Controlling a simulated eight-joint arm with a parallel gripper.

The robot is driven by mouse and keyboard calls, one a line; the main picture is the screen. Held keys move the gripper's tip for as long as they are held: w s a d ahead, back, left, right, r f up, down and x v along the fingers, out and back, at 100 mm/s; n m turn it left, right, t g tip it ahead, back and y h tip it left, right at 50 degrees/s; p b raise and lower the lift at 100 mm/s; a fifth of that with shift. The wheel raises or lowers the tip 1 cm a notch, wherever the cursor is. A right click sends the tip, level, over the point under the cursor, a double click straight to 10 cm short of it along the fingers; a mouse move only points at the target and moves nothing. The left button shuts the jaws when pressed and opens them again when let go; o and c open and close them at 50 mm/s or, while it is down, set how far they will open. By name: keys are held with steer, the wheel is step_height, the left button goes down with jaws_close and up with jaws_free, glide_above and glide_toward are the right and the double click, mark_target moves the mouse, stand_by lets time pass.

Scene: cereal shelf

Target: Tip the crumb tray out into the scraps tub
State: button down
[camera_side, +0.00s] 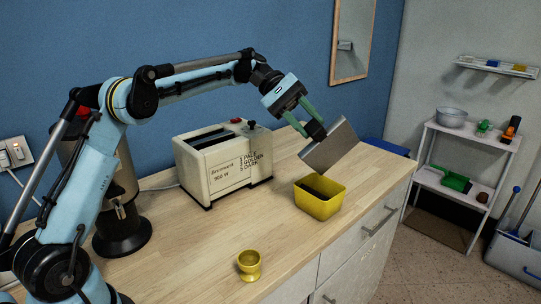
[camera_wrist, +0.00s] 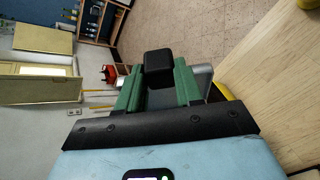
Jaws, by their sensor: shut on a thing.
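My gripper (camera_side: 312,127) is shut on the crumb tray (camera_side: 331,147), a flat grey metal plate. In the side view the tray is steeply tilted, its lower end just above the yellow scraps tub (camera_side: 317,205). The tub stands on the wooden counter and has dark contents. In the wrist view my green fingers (camera_wrist: 159,85) close around a black block, with a grey edge of the tray (camera_wrist: 206,77) beside them. A sliver of the yellow tub (camera_wrist: 224,91) shows there too. Whether crumbs are still on the tray cannot be seen.
A cream toaster (camera_side: 222,160) stands on the counter left of the tub. A yellow egg cup (camera_side: 249,265) stands near the front. The counter (camera_side: 205,250) between them is clear. A white shelf unit (camera_side: 462,175) stands apart at the right.

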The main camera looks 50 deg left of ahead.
steer(key=s+d+f+m+t+y, duration=0.1)
steer(key=s+d+f+t+y, duration=0.1)
steer(key=d+f+y, duration=0.6)
steer(key=shift+s+d+m+y, duration=0.35)
steer(key=shift+d+y, duration=1.85)
steer(key=shift+y, duration=0.6)
